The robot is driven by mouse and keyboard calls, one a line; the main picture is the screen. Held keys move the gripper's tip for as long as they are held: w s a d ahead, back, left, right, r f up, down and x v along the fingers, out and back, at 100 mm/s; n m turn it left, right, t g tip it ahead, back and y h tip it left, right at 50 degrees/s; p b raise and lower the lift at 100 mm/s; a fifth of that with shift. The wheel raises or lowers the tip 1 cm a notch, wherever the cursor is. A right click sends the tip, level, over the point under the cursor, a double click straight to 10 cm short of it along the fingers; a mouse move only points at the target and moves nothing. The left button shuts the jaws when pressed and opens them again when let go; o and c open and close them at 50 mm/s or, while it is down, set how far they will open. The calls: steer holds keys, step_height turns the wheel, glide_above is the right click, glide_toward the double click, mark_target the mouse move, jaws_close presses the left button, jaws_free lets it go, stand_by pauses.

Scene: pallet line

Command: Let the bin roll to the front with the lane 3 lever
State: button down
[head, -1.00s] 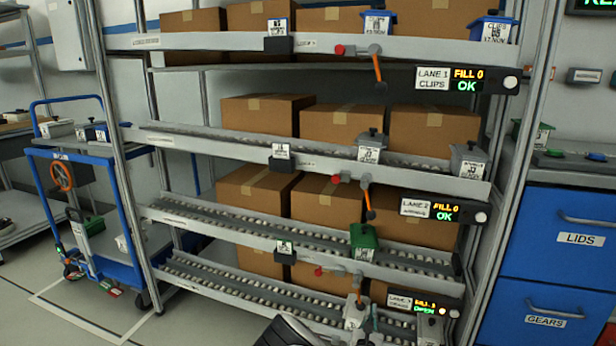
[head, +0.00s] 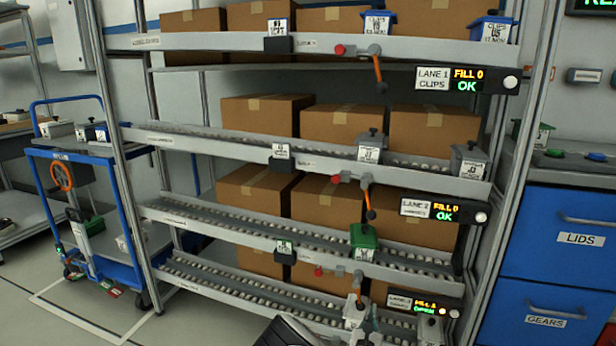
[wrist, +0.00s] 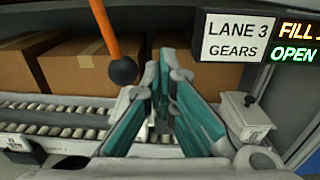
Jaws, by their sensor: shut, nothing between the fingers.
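The lane 3 lever is an orange rod with a black ball end. It shows in the wrist view (wrist: 112,40) and, small, in the head view (head: 358,281), hanging under the third rail. My gripper (wrist: 168,68) has teal-padded fingers drawn together with nothing held. In the wrist view it is just right of the ball and looks apart from it; depth is unclear. A green bin (head: 363,243) sits on the third shelf, above the lever. The lane 3 display (wrist: 238,38) reads GEARS, FILL 1 and OPEN. The head view shows my gripper only poorly at the bottom edge.
A small grey lidded bin (wrist: 243,118) stands right of my fingers, below the display. The bottom roller shelf (wrist: 55,118) and cardboard boxes (wrist: 85,65) lie behind. Lanes 1 and 2 have similar orange levers (head: 377,68) higher up. Blue drawers (head: 560,270) stand at right.

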steer(key=shift+w+a+b, duration=0.75)
steer(key=shift+w+a, duration=0.2)
steer(key=shift+a, duration=1.85)
steer(key=d+p+v, duration=0.1)
steer(key=p+v, duration=0.4)
steer(key=v, duration=0.3)
steer(key=shift+s, duration=0.25)
steer(key=shift+d, duration=0.1)
steer(key=shift+r, duration=0.1)
